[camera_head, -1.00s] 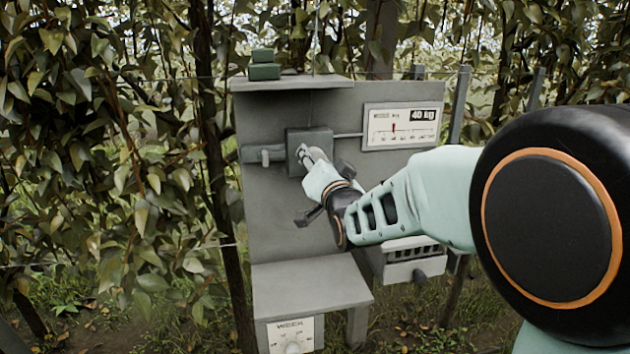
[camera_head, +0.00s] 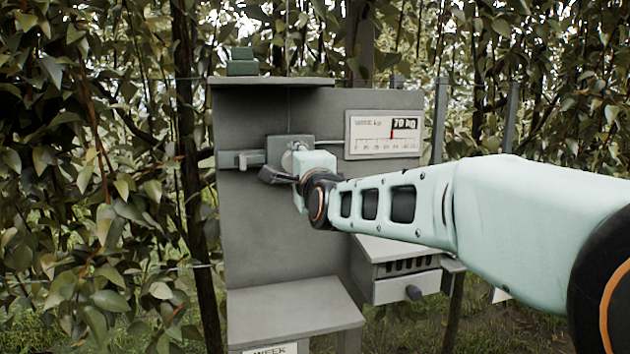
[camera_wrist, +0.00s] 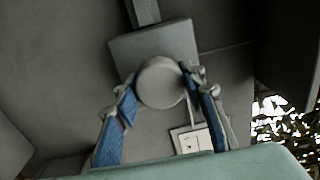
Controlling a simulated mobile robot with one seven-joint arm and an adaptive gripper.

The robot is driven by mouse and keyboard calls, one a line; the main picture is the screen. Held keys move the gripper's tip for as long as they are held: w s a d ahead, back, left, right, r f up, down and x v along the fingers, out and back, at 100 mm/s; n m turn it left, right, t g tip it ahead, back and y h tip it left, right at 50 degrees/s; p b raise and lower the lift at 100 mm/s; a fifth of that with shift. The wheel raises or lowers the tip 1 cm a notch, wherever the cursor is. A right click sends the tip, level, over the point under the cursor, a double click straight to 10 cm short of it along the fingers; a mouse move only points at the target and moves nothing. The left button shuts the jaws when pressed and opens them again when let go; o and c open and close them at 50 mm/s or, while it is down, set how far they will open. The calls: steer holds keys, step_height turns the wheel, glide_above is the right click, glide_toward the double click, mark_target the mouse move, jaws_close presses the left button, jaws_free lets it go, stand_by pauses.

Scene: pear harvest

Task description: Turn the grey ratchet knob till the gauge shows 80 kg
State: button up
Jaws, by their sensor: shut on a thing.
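The grey ratchet knob (camera_wrist: 160,83) is a round disc on a square grey block, seen in the wrist view. My gripper (camera_wrist: 160,92) is shut on the knob, with one blue-padded finger on each side of it. In the head view my gripper (camera_head: 298,160) reaches the block (camera_head: 284,144) on the grey panel, and my wrist hides most of the knob. A wire or rod runs from the block to the gauge.
The grey panel (camera_head: 250,235) has a shelf (camera_head: 290,305) below, with a WEEK label (camera_head: 270,349) under it. A slotted box with a drawer (camera_head: 407,287) stands at right. Foliage and posts surround the panel.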

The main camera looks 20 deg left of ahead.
steer(key=shift+m+b, duration=1.55)
steer(key=shift+m, duration=0.05)
steer(key=o, duration=1.2)
steer(key=shift+a, duration=0.1)
steer(key=shift+c, duration=0.2)
steer(key=shift+r, duration=0.1)
